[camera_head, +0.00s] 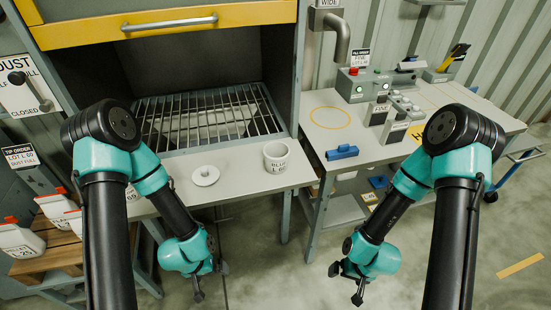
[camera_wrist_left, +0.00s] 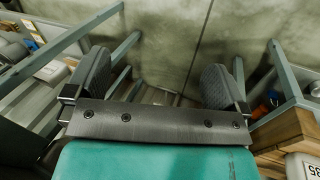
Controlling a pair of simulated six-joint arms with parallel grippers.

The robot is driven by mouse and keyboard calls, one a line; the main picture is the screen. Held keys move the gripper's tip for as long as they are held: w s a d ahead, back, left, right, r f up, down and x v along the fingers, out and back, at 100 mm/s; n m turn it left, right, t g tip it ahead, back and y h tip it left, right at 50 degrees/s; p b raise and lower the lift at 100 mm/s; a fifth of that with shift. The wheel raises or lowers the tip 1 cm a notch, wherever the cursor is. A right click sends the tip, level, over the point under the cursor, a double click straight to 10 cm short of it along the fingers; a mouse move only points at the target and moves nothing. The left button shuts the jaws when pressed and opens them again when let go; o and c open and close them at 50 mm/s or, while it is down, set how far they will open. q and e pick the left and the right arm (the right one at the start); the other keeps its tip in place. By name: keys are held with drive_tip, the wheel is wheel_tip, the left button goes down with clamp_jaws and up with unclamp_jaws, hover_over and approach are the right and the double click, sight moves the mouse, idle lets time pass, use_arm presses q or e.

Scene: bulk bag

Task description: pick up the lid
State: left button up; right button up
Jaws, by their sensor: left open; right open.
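In the head view, a round white lid with a small knob (camera_head: 205,175) lies on the grey shelf in front of the grated opening. A white cup-like pot with dark lettering (camera_head: 277,156) stands to its right, with its top open. My left gripper (camera_head: 210,283) hangs below and in front of the shelf edge, open and empty, well away from the lid. Its two dark fingers are spread apart in the left wrist view (camera_wrist_left: 160,85). My right gripper (camera_head: 346,283) is open and empty over the floor, below the right table.
The grey shelf (camera_head: 235,182) has free room around the lid. Behind it is a metal grate (camera_head: 208,118) under a yellow-fronted hood (camera_head: 165,22). A right table (camera_head: 335,98) holds a blue block (camera_head: 342,152) and control boxes.

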use_arm(q)
drive_tip(key=shift+c, duration=0.3)
drive_tip(key=c, duration=0.7)
drive_tip(key=shift+c, duration=0.2)
